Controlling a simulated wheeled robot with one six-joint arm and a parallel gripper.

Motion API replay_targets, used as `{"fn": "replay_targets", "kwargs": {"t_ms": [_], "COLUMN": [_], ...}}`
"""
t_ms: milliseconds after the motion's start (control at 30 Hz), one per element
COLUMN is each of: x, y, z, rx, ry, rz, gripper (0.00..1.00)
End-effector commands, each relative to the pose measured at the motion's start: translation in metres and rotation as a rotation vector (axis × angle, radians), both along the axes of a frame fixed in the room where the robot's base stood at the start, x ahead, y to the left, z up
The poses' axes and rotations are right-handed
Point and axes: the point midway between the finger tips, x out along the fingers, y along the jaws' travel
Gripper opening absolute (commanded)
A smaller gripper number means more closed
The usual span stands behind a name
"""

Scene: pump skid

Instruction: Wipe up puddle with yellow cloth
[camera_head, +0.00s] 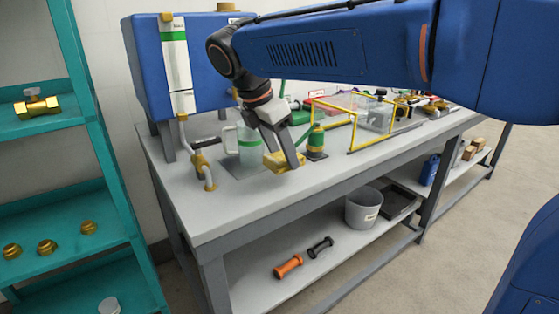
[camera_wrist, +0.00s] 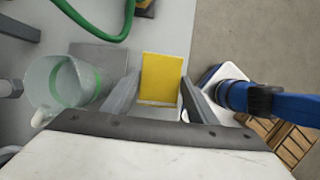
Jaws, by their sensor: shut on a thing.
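My gripper (camera_head: 284,153) is shut on the yellow cloth (camera_head: 277,163) and holds it over the pale bench top, just right of the clear jug. In the wrist view, the cloth (camera_wrist: 162,78) is a flat yellow rectangle between my two fingers. From these views I cannot tell whether the cloth touches the bench. I cannot make out a puddle in either view; part of the bench around the cloth is hidden by my gripper.
A brass pipe (camera_head: 207,176) rises at left. The front bench strip is clear.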

Motion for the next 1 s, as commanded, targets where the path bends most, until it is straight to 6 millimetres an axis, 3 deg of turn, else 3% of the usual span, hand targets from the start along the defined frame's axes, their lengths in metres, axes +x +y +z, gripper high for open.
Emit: {"fn": "replay_targets", "kwargs": {"t_ms": [400, 1000], "x": [-0.007, -0.008], "y": [-0.007, -0.007], "z": [0.033, 0.034], "rx": [0.001, 0.000], "ry": [-0.001, 0.000], "rz": [-0.010, -0.014], "gripper": [0.32, 0.32]}}
